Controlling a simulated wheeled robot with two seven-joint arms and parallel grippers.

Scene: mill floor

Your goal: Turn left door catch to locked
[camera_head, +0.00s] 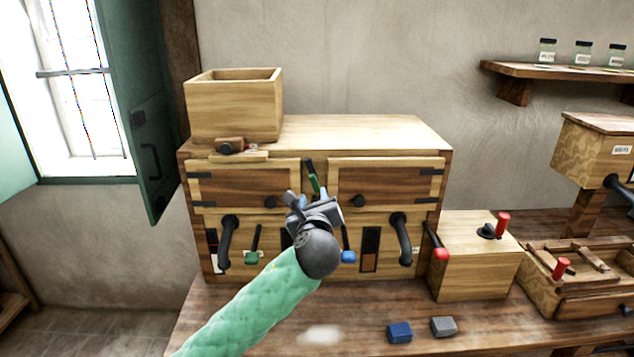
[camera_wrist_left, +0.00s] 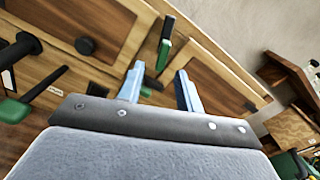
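A wooden cabinet (camera_head: 315,222) has a left door (camera_head: 240,184) and a right door (camera_head: 385,178), both appearing closed. A slim catch with a green grip and dark end (camera_head: 313,178) stands tilted at the gap between the doors. It also shows in the left wrist view (camera_wrist_left: 165,42), ahead of my fingertips. My left gripper (camera_head: 308,195) is in front of this gap, just below the catch. In the left wrist view its two fingers (camera_wrist_left: 158,82) are apart, with nothing seen held. A small green part behind them is partly hidden. My right gripper is not in view.
Door knobs (camera_head: 270,202) and black handles (camera_head: 400,238) sit on the cabinet front, with a green-tipped lever (camera_head: 254,248) and a blue-tipped lever (camera_head: 348,256) lower down. An open wooden box (camera_head: 235,112) stands on top. A red-knobbed box (camera_head: 472,270) is to the right.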

